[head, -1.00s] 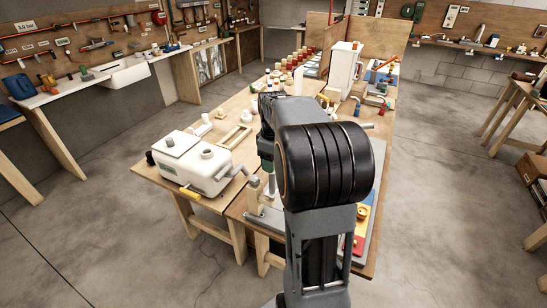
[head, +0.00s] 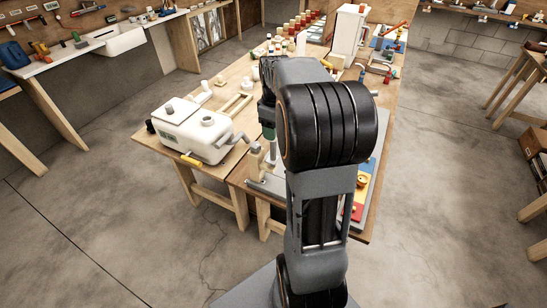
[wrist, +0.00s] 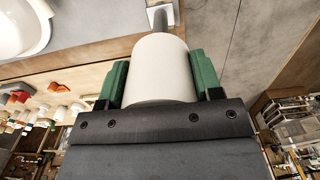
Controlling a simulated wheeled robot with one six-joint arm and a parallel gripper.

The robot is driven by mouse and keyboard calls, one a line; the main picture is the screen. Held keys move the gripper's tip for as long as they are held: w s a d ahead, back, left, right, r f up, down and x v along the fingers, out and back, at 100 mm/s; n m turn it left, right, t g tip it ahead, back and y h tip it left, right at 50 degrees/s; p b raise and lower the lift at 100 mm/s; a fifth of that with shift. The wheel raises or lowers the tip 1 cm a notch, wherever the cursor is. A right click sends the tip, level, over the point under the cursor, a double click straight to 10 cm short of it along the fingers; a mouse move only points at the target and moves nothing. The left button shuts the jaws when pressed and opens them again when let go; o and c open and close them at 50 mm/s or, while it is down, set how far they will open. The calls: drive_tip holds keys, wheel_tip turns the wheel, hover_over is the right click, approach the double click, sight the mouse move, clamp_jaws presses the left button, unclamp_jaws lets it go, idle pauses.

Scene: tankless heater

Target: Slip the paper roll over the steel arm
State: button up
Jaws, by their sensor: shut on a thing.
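The white paper roll (wrist: 160,70) is between the green fingers of my gripper (wrist: 162,85), which are shut on its sides in the wrist view. The steel arm (wrist: 160,14) is a grey rod at the top of that view, in line with the roll's far end. I cannot tell whether its tip is inside the roll. In the head view my gripper (head: 268,131) points down over the bench's near edge, largely hidden by my arm. The roll is not clearly visible there.
The wooden bench (head: 232,105) carries a white tank-like unit (head: 195,130) with a yellow-handled lever on the left. A grey base (head: 268,184) with a post stands below my gripper. Coloured panels (head: 360,190) lie to the right. The concrete floor around is clear.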

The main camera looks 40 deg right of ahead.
drive_tip(key=shift+f+b, duration=0.95)
drive_tip(key=shift+f, duration=0.65)
drive_tip(key=shift+f+b, duration=1.45)
drive_tip(key=shift+f, duration=0.65)
idle(1.3)
drive_tip(key=o, duration=1.2)
wheel_tip(320, 180, up, 14)
drive_tip(key=shift+f, duration=0.1)
idle(0.6)
